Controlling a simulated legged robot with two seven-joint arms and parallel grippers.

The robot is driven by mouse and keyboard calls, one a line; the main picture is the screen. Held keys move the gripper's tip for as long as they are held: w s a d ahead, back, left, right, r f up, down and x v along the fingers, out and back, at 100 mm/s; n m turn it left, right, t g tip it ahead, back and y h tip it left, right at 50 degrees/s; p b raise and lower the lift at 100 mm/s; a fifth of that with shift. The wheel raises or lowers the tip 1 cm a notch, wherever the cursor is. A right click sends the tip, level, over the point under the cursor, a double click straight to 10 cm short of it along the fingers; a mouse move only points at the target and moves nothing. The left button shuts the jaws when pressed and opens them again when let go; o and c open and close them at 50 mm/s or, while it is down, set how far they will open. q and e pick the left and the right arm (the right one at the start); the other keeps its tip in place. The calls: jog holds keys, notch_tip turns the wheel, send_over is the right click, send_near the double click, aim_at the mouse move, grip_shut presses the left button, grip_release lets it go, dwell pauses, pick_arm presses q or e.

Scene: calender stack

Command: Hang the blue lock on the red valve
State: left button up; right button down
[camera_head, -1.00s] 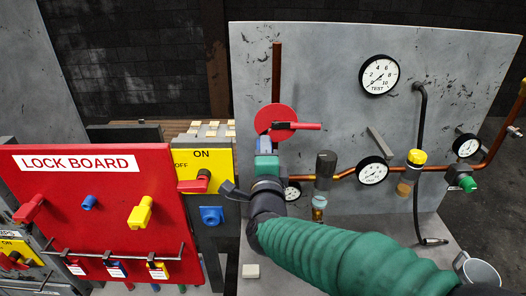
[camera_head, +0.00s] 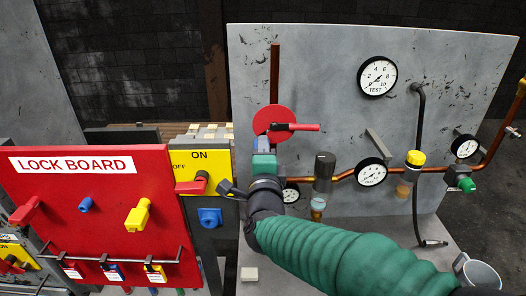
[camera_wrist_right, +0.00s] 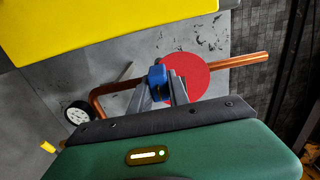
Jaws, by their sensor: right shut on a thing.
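The blue lock (camera_wrist_right: 157,76) sits between the fingertips of my right gripper (camera_wrist_right: 170,84) in the right wrist view, and the gripper is shut on it. The red valve (camera_wrist_right: 196,72) is a round red disc on the copper pipe, just behind the lock in that view; I cannot tell whether they touch. In the head view the red valve (camera_head: 272,121) shows with a red handle pointing right. My right gripper (camera_head: 260,143) is just below and left of the disc, and its own body mostly hides the lock there. My left gripper is not in view.
The red lock board (camera_head: 60,235) stands at the left with coloured handles and tags. A yellow switch box (camera_head: 205,160) is close left of my right gripper. Gauges (camera_head: 372,172) and copper pipe fittings line the grey panel (camera_head: 330,70). The panel's upper middle is clear.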

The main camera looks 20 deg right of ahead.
jog(key=shift+b+x, duration=0.35)
jog(key=shift+x, duration=0.95)
jog(key=c, duration=1.2)
grip_release()
jog(key=shift+w, duration=0.1)
jog(key=shift+o, duration=0.6)
jog(key=o, duration=0.3)
jog(key=shift+v, duration=1.25)
jog(key=v, duration=0.4)
jog(key=shift+s+b, duration=0.35)
